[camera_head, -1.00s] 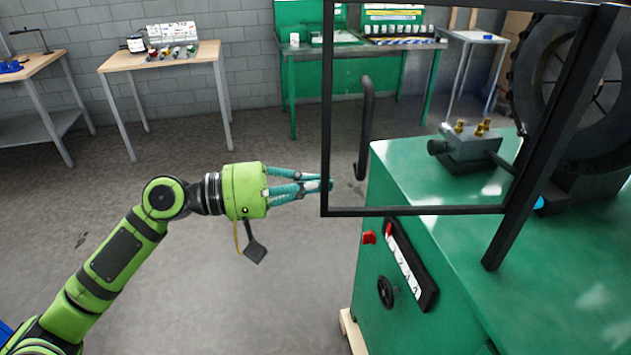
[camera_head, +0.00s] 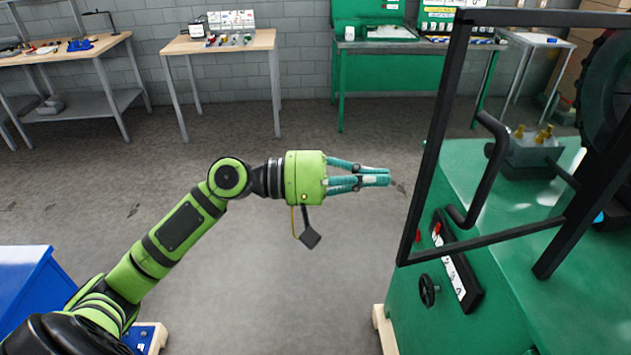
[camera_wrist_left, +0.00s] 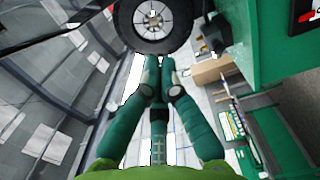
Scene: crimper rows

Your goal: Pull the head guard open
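The head guard (camera_head: 433,140) is a clear panel in a black frame, at the right of the head view above the green machine (camera_head: 420,315). It stands at an angle, its free edge toward me. Its black bar handle (camera_head: 490,165) is on the panel. My left gripper (camera_head: 388,177) is left of the guard's free edge, apart from it and the handle. Its teal fingers are drawn together at the tips with nothing between them; they also show in the left wrist view (camera_wrist_left: 160,62). My right gripper is in neither view.
A knob (camera_head: 428,290) and a control strip (camera_head: 458,268) are on the machine's front. A black wheel (camera_wrist_left: 152,22) shows in the left wrist view. A wooden table (camera_head: 222,43) and a green bench (camera_head: 400,47) stand behind. The floor around my left gripper is clear.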

